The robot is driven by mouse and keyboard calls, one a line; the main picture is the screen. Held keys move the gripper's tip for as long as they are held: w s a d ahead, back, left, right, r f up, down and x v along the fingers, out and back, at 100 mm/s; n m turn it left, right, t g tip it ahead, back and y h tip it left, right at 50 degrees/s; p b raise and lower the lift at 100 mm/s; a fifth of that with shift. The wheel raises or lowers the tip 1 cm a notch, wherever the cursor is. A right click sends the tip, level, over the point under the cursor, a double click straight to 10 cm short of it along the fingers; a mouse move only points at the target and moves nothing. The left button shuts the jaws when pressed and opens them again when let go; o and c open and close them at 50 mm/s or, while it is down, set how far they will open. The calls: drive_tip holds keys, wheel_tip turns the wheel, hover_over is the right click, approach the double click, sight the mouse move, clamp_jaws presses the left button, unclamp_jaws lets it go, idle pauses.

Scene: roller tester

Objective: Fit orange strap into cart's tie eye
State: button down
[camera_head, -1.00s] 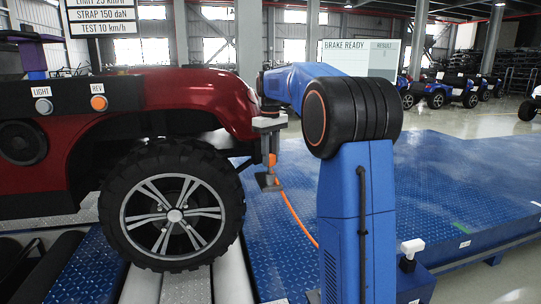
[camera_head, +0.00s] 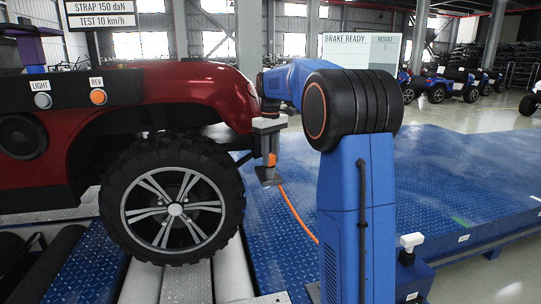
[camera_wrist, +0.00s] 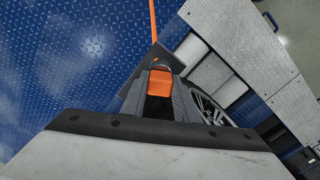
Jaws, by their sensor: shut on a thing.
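My gripper (camera_head: 268,163) hangs in front of the nose of the red cart (camera_head: 160,85). It is shut on the orange strap's end (camera_head: 271,160), which also shows between the fingers in the wrist view (camera_wrist: 160,82). The orange strap (camera_head: 297,212) runs from the gripper down to the right and passes behind my blue arm. In the wrist view it runs up to the top edge. The cart's tie eye cannot be made out in either view; the gripper and the cart's front hide that area.
The cart's front wheel (camera_head: 175,205) stands by the pale rollers (camera_head: 231,268). Blue tread-plate decking (camera_head: 440,180) spreads right of the cart. A "BRAKE READY" screen (camera_head: 362,50) stands behind my arm. A white-capped post (camera_head: 411,243) stands at the lower right.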

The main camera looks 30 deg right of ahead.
drive_tip(key=shift+f, duration=0.1)
drive_tip(key=c, duration=1.3)
unclamp_jaws()
wheel_tip(320, 180, up, 17)
drive_tip(key=shift+r, duration=0.2)
